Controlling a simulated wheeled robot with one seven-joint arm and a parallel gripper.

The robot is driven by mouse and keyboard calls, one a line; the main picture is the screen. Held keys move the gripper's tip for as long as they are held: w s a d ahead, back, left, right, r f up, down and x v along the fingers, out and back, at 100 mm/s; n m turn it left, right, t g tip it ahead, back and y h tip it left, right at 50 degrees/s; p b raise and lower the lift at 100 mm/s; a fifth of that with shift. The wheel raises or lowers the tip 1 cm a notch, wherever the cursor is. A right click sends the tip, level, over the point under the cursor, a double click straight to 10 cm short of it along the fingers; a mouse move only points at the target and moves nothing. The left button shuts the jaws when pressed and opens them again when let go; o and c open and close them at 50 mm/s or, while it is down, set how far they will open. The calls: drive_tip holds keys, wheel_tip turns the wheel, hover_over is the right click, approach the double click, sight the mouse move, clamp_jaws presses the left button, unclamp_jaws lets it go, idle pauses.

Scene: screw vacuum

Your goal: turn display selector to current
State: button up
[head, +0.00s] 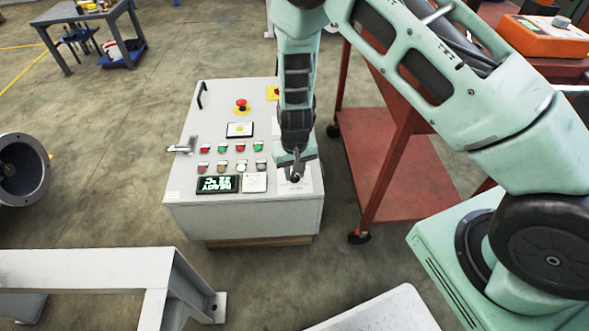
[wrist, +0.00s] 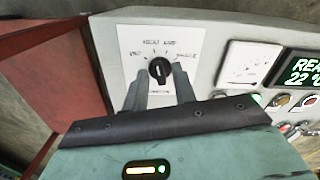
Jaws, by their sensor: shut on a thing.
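The display selector (wrist: 159,70) is a black round knob on a white label plate (wrist: 158,45) in the wrist view. A pale mark on the knob points roughly upward; the labels around it are too blurred to read surely. My gripper (wrist: 160,86) is shut on the knob, with one grey finger at each side of it. In the head view, my gripper (head: 294,172) reaches down to the lower right of the control box's top panel (head: 180,185). There it covers most of the selector.
A lit display (head: 217,184) reading READY and 22 °C lies left of my gripper, with a white plate between. Buttons (head: 223,148) and a red emergency knob (head: 241,103) sit farther up. A red cart (head: 385,175) stands close at the right.

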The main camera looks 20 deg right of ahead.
sight(295, 174)
drive_tip(key=m+p, duration=0.2)
drive_tip(key=m, duration=0.1)
drive_tip(key=shift+r+m, duration=0.15)
drive_tip(key=shift+m, duration=0.15)
drive_tip(key=shift+m+p, duration=0.95)
drive_tip(key=shift+m, duration=0.55)
drive_tip(key=o, duration=0.6)
wheel_tip(295, 174, up, 17)
drive_tip(key=p, duration=0.3)
drive_tip(key=shift+r, duration=0.1)
